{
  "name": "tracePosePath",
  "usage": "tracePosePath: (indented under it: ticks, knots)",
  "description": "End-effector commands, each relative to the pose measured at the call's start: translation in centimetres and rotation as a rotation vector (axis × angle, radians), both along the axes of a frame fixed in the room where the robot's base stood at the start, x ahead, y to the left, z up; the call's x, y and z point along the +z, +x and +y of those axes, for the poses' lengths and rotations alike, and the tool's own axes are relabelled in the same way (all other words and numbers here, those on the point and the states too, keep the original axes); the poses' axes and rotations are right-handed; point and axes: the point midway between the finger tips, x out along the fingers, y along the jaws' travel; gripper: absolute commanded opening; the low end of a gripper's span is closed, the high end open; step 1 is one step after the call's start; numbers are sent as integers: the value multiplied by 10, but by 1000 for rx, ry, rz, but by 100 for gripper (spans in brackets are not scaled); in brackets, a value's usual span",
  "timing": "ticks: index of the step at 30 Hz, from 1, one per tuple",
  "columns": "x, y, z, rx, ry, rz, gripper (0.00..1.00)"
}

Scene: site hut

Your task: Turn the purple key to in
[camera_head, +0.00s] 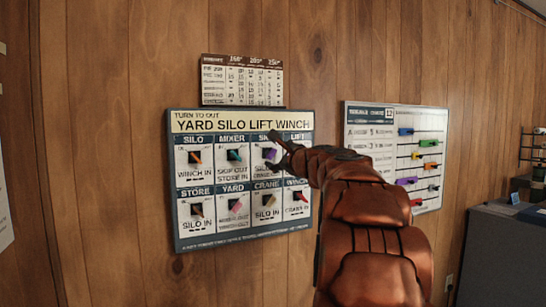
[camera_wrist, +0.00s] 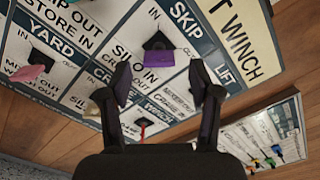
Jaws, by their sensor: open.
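The purple key (camera_head: 269,154) sits in a dark square lock under the SKIP label, in the upper row of the key board (camera_head: 181,241). In the wrist view the purple key (camera_wrist: 160,59) shows side-on as a flat block. My gripper (camera_wrist: 161,78) is open and empty. Its two fingers stand either side of the purple key's line, with the key just beyond the tips and apparently untouched. In the head view my gripper (camera_head: 282,150) is just right of the key and hides the LIFT lock.
Neighbouring keys are close: teal (camera_head: 234,155), orange (camera_head: 195,157), pink (camera_head: 235,206), tan (camera_head: 269,201) and red (camera_head: 300,197). A table chart (camera_head: 242,80) hangs above. A second board (camera_head: 356,157) with coloured tags hangs right, near a dark cabinet (camera_head: 500,255).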

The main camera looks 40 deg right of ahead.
Motion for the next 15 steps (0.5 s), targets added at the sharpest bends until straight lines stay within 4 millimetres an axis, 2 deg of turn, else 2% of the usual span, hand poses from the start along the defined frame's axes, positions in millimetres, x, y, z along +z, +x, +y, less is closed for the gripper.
tracePosePath:
  ticks: [6, 15]
  knots:
    - [0, 21, -8, -1, -3, 2, 62]
    - [-1, 32, -11, 1, 1, 1, 62]
